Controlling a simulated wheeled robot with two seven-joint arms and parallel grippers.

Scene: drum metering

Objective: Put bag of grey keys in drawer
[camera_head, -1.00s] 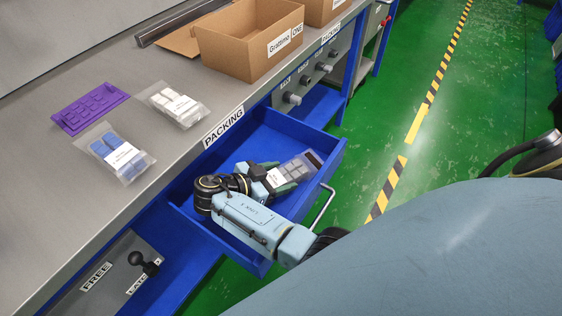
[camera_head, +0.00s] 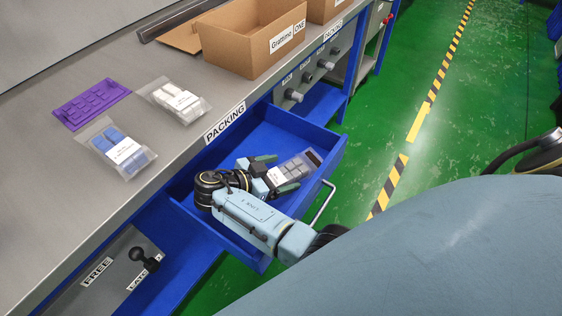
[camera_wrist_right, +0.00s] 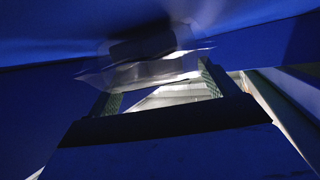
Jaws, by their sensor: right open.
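The bag of grey keys (camera_head: 294,167) is a clear bag with a dark end, inside the open blue drawer (camera_head: 326,165) under the bench. My right gripper (camera_head: 277,174) is in the drawer too, its fingers open on either side of the bag's near end. In the right wrist view the bag (camera_wrist_right: 150,68) lies just beyond the fingertips (camera_wrist_right: 158,90), dark and blurred. I cannot tell whether it rests fully on the drawer floor. My left gripper is not in view.
On the grey bench lie a bag of blue keys (camera_head: 120,148), a bag of white keys (camera_head: 175,100) and a purple key tray (camera_head: 92,103). A cardboard box (camera_head: 245,45) stands behind them. The drawer's metal handle (camera_head: 322,203) sticks out over the green floor.

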